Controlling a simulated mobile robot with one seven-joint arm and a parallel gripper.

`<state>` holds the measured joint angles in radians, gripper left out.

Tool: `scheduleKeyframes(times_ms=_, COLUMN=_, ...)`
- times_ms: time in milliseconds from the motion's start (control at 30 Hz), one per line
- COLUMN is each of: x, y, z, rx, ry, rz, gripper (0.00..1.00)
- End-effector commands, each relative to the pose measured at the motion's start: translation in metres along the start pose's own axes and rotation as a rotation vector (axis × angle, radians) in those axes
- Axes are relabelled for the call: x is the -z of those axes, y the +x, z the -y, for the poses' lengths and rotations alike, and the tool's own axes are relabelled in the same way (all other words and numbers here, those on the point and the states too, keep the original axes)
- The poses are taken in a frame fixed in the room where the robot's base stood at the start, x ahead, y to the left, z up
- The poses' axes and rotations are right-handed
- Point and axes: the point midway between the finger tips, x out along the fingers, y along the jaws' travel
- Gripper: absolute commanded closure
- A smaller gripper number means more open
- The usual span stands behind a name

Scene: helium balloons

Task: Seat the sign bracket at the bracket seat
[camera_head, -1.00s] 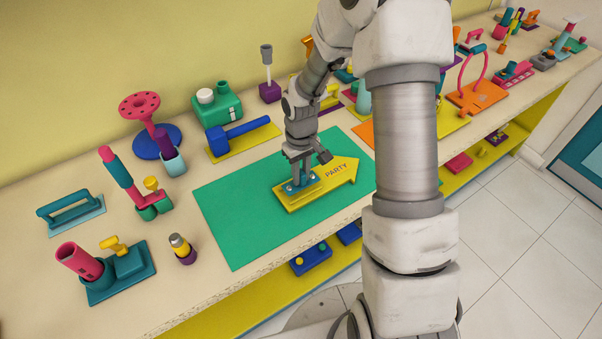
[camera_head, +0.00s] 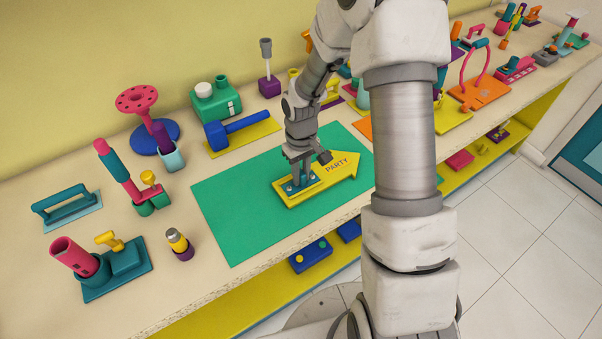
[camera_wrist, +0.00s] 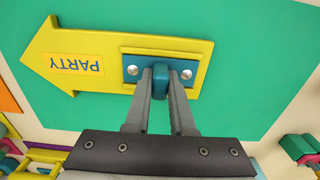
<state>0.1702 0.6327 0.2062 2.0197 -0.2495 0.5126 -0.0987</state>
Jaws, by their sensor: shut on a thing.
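The sign bracket is a teal plate (camera_wrist: 133,70) with two silver bolts and an upright teal grip. My gripper (camera_wrist: 172,78) is shut on that grip, one finger on each side. The bracket seat is a raised yellow frame (camera_wrist: 207,60) at the tail of the yellow arrow sign (camera_wrist: 65,45) marked PARTY. The plate lies within the frame's outline and looks low in it; my fingers hide part of its near edge, so full contact cannot be told. In the head view, my gripper (camera_head: 299,180) points down over the sign's tail (camera_head: 295,203).
The sign lies on a green mat (camera_head: 230,215) with clear room to its left. A blue hammer (camera_head: 237,129) lies behind it. A yellow-topped bottle (camera_head: 179,243) and a teal base with a pink cup (camera_head: 120,272) stand at the left. The table's front edge is near.

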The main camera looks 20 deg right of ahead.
Motion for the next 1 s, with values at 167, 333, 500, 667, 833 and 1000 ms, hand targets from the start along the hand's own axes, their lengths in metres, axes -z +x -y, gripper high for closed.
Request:
scheduleKeyframes(times_ms=167, x=0.000, y=0.000, z=0.000, rx=0.000, ry=0.000, rz=0.000, gripper=0.49)
scheduleKeyframes(times_ms=333, x=0.000, y=0.000, z=0.000, rx=0.000, ry=0.000, rz=0.000, gripper=0.43)
scheduleKeyframes(times_ms=500, x=0.000, y=-0.001, z=0.000, rx=0.000, ry=0.000, rz=0.000, gripper=0.43)
scheduleKeyframes(times_ms=667, x=0.000, y=-0.009, z=0.000, rx=0.000, ry=0.000, rz=0.000, gripper=0.43)
scheduleKeyframes(times_ms=833, x=0.000, y=-0.024, z=0.000, rx=0.000, ry=0.000, rz=-0.001, gripper=0.43)
scheduleKeyframes(times_ms=1000, x=0.000, y=-0.037, z=0.000, rx=0.000, ry=0.000, rz=-0.001, gripper=0.43)
